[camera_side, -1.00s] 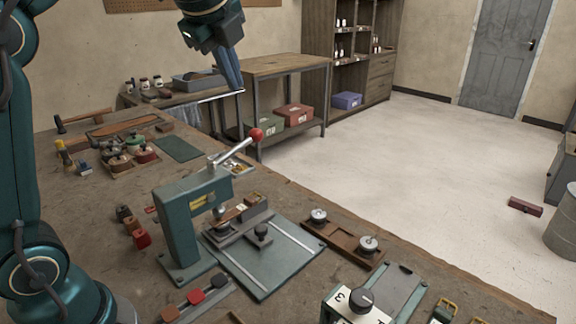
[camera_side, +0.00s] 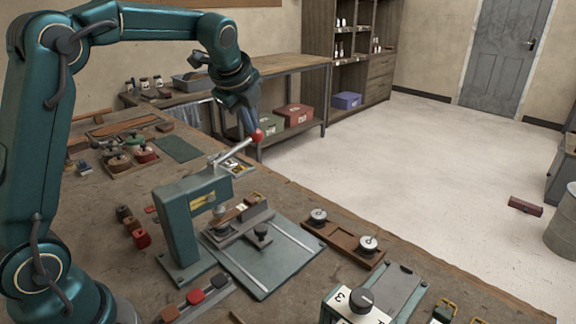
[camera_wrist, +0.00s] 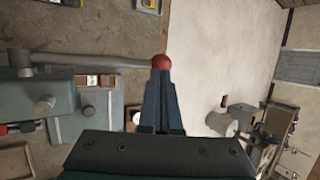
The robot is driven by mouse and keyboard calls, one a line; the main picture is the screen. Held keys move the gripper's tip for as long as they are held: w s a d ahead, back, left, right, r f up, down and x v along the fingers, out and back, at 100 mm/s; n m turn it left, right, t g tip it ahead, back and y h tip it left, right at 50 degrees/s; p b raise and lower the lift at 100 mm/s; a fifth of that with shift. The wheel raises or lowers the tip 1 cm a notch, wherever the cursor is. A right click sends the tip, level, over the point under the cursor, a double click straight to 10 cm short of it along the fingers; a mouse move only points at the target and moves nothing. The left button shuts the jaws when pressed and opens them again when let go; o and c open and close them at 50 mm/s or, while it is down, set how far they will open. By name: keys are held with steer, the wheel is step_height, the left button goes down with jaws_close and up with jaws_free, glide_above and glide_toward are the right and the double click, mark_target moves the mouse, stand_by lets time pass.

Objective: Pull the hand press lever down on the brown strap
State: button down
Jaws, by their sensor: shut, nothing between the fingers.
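The green hand press (camera_side: 178,220) stands on the bench with its silver lever (camera_side: 232,153) slanting up to the right and ending in a red ball (camera_side: 257,136). My gripper (camera_side: 253,128) is shut and empty, its fingertips right at the red ball. In the wrist view the shut fingers (camera_wrist: 161,76) point at the ball (camera_wrist: 163,62), which shows just past their tips; I cannot tell whether they touch. A small brown piece (camera_side: 226,216), perhaps the strap, lies under the press head, partly hidden by it.
A grey-green plate with rails (camera_side: 270,268) lies in front of the press. A brown wooden tray with two round metal parts (camera_side: 343,243) is to its right. Red and dark blocks (camera_side: 141,238) sit left of the press.

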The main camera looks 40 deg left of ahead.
steer(key=shift+w+a+f, duration=0.15)
steer(key=shift+w+f, duration=0.05)
steer(key=shift+f, duration=0.2)
